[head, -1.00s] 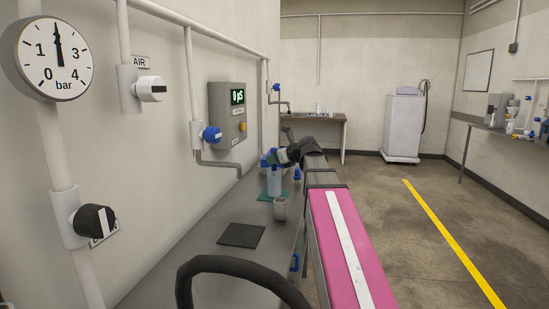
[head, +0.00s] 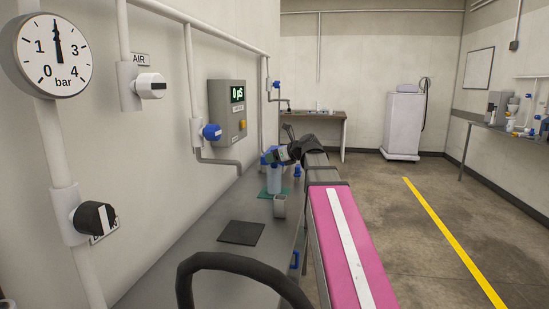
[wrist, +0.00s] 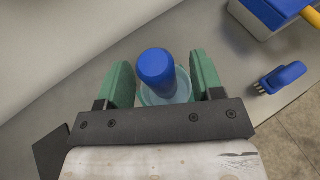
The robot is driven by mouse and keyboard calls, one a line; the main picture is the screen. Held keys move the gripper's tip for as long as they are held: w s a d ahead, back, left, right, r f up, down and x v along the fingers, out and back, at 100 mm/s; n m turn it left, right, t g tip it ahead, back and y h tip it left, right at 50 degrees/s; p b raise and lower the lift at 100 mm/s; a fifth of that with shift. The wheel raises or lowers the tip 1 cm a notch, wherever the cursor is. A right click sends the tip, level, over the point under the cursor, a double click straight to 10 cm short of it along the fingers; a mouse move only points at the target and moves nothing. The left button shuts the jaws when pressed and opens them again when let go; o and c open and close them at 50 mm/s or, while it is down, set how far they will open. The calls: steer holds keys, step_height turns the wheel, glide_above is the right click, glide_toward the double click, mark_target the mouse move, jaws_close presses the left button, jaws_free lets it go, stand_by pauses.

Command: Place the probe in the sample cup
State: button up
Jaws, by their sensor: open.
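The probe seems to be the blue round-topped piece (wrist: 156,70) seen from above in the wrist view. It stands in a clear, pale blue vessel (wrist: 181,93), which also shows in the head view (head: 274,180) on a green mat. My gripper (wrist: 161,68) is open, with its green fingers on either side of the blue top and no clear grip on it. In the head view my gripper (head: 283,156) is just above the vessel. A small grey open cup (head: 280,207), probably the sample cup, stands in front of the vessel. Its inside is hard to see.
A dark square mat (head: 241,233) lies on the grey bench nearer me. A blue brush (wrist: 278,78) and a blue-topped box (wrist: 272,14) lie right of the gripper in the wrist view. The wall with valves (head: 210,132) borders the bench on the left.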

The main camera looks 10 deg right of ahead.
steer(key=s+d, duration=0.5)
steer(key=s, duration=0.1)
steer(key=shift+s+d, duration=0.35)
steer(key=shift+s, duration=0.05)
